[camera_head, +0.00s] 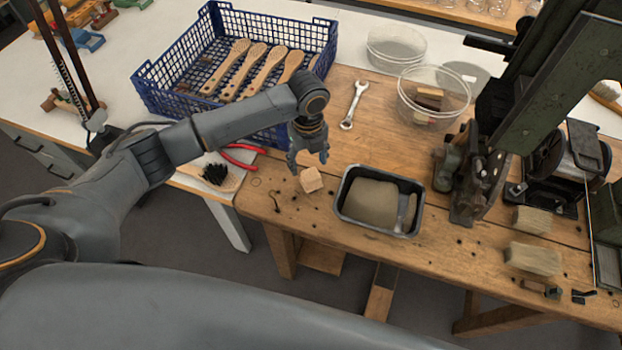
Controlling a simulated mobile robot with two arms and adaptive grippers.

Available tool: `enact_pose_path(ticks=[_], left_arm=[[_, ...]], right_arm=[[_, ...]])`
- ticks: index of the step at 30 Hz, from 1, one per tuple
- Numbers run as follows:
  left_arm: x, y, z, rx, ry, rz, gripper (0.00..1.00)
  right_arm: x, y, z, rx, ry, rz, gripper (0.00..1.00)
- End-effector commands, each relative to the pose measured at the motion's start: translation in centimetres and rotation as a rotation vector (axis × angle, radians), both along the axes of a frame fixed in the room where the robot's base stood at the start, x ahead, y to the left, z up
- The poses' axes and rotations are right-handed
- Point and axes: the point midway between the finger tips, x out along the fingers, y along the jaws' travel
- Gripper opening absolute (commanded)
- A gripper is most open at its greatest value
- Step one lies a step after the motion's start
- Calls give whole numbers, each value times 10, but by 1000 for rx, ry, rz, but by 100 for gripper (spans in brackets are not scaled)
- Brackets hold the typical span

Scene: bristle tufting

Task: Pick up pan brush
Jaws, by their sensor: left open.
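My left gripper (308,160) is open and points down over the wooden bench, to the right of this brush. A small pale wooden block (311,180) lies just below its fingertips; I cannot tell whether they touch. My right gripper is not in view.
A blue crate (150,80) holds several wooden brush handles. A dark pan (345,205) with tan contents and a pale slender piece stands right of the block. A wrench (353,105), clear bowls (397,50), red-handled pliers (240,155) and a green machine (550,80) surround it.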

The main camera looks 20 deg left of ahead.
Motion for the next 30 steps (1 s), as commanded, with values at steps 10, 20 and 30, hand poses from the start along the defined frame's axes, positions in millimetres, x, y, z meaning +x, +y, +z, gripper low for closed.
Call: enact_pose_path(ticks=[10, 20, 30], left_arm=[[-4, -8, -40, 0, 3, 0, 62], [-4, -8, -55, 0, -1, -1, 62], [-4, -8, -54, 0, -1, -1, 3]], right_arm=[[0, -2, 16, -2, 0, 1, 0], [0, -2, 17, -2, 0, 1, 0], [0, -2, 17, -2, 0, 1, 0]])
